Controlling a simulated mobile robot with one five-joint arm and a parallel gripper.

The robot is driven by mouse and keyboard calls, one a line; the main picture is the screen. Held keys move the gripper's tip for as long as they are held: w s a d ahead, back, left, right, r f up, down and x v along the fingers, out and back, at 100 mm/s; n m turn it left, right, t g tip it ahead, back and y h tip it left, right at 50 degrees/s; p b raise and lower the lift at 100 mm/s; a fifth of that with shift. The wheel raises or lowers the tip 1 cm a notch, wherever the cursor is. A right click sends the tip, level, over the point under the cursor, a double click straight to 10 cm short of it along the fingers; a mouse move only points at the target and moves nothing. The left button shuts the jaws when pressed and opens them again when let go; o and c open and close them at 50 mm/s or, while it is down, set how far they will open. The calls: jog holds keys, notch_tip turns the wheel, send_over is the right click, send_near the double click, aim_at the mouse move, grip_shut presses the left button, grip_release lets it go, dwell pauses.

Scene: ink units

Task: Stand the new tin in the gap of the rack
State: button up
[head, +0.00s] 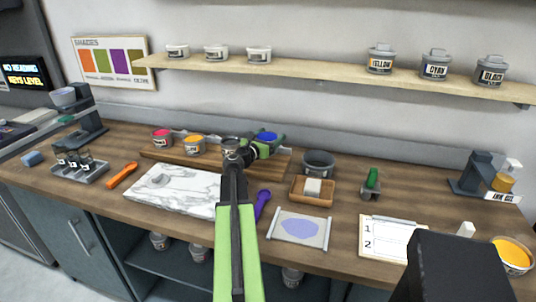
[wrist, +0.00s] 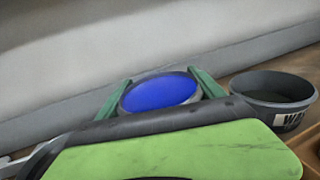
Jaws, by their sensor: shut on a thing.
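The new tin, a round tin with bright blue ink (head: 267,136), is at the right part of the wooden rack (head: 284,161). It also shows in the wrist view (wrist: 158,93). My gripper (wrist: 160,90) has a dark green finger on each side of this tin and is shut on it. The tin looks about upright; I cannot tell whether it touches the rack. A red tin (head: 162,139) and an orange tin (head: 194,145) stand at the rack's left. My arm hides the rack's middle, so the gap's edges are not clear.
A dark waste tub (head: 319,163) stands right of the rack, with a wooden tray (head: 311,192) in front of it. A marble slab (head: 172,190) lies in front of the rack. A shelf (head: 330,70) with several tins runs above.

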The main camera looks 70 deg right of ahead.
jog(key=shift+w+d+f, duration=0.1)
jog(key=shift+w+f, duration=0.3)
jog(key=shift+w, duration=0.25)
notch_tip(320, 180, down, 4)
jog(key=b, duration=0.4)
jog(key=shift+f, duration=0.2)
jog(key=shift+r, duration=0.25)
jog(key=shift+f, duration=0.2)
jog(key=o, duration=2)
jog(key=shift+s, duration=0.1)
jog(key=shift+r, duration=0.2)
jog(key=shift+a, duration=0.4)
jog(key=v, duration=1.1)
jog(key=shift+a, duration=0.15)
